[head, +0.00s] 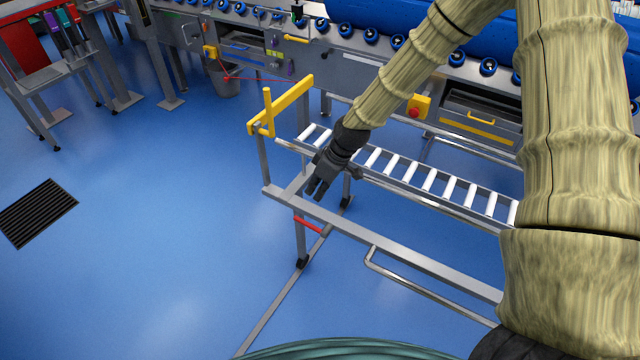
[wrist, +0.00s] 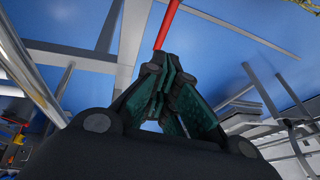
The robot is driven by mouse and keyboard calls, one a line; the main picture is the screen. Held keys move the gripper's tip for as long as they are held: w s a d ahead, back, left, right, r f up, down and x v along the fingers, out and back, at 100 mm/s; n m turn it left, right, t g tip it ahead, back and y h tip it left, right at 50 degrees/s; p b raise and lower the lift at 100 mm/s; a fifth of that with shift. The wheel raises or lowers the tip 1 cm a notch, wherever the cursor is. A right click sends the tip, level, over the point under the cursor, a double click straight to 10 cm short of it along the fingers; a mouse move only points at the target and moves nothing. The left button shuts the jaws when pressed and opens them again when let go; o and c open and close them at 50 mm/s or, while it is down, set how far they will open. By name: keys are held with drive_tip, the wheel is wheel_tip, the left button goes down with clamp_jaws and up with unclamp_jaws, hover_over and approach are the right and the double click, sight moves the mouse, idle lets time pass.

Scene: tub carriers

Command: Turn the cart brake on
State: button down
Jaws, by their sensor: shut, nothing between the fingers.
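The cart (head: 405,258) is a grey metal frame with white rollers. Its brake appears to be the red lever (head: 308,226) low on the near left leg, just below the near side rail. The lever also shows in the wrist view as a red bar (wrist: 168,24) running up from the fingertips. My gripper (head: 316,194) is above the cart's left end, pointing down and a little left, with the lever below its fingertips. In the wrist view its fingers (wrist: 168,75) are together and empty. They overlap the lever's lower end there; I cannot tell whether they touch it.
A yellow handle bar (head: 292,104) rises at the cart's left end. A roller conveyor with blue tubs (head: 378,14) stands behind, with a red button on a yellow box (head: 416,108). A floor rail (head: 275,308) runs beneath the cart. Blue floor at left is clear around a black grate (head: 38,212).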

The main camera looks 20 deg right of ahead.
hover_over(298, 219)
drive_tip(key=d, duration=0.2)
drive_tip(key=shift+s+d+f, duration=0.1)
drive_tip(key=shift+s+f, duration=0.1)
drive_tip(key=shift+f, duration=1.85)
drive_tip(key=shift+s+f, duration=0.2)
drive_tip(key=shift+f, duration=1.85)
